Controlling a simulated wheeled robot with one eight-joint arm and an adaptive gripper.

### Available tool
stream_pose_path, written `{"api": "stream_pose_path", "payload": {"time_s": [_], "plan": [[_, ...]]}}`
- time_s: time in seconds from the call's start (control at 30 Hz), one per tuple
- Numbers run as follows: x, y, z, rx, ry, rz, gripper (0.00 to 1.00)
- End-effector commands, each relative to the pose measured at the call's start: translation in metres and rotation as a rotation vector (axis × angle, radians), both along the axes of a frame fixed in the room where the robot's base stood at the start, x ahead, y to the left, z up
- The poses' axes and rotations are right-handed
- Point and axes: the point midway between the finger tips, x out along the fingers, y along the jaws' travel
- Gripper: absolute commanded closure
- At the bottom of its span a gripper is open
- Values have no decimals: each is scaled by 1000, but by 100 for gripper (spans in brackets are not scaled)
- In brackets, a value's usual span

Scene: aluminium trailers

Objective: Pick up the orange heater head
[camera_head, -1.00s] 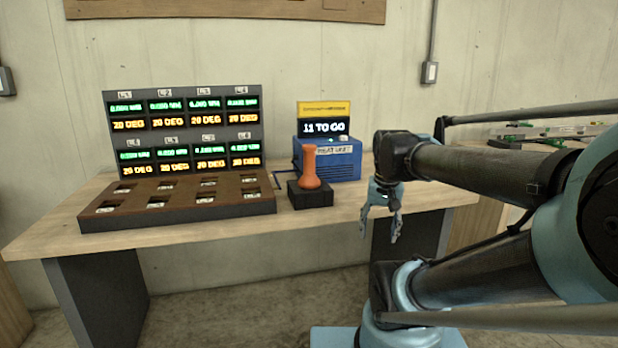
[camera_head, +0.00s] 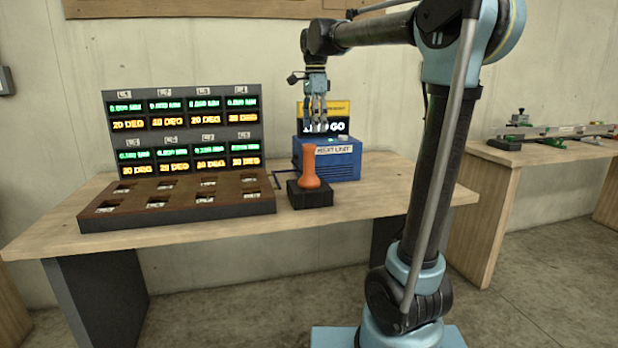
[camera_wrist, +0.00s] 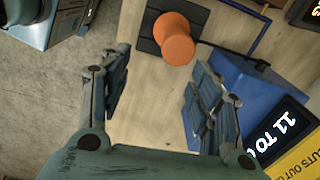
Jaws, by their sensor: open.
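The orange heater head (camera_head: 310,167) stands upright on a small black base block (camera_head: 310,196) on the wooden table. It also shows at the top of the wrist view (camera_wrist: 175,37), seen from above, beyond my fingertips. My gripper (camera_head: 315,126) is above and slightly behind the heater head in the head view, with its fingers pointing down. In the wrist view its two fingers (camera_wrist: 160,75) are spread apart with nothing between them but table surface. The gripper does not touch the heater head.
A blue heat unit box (camera_head: 340,160) with a display reading "11 TO GO" stands behind the heater head. A panel of readouts (camera_head: 185,130) with a slotted brown tray (camera_head: 180,205) is at left. The wooden table (camera_head: 350,205) is clear at front right.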

Motion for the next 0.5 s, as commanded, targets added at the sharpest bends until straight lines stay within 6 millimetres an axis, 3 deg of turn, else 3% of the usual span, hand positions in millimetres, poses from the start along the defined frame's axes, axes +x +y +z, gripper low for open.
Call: {"api": "stream_pose_path", "payload": {"time_s": [0.23,0.5], "plan": [[15,19,6,-4,10,-75,43],[15,19,-35,-4,10,-78,43]]}}
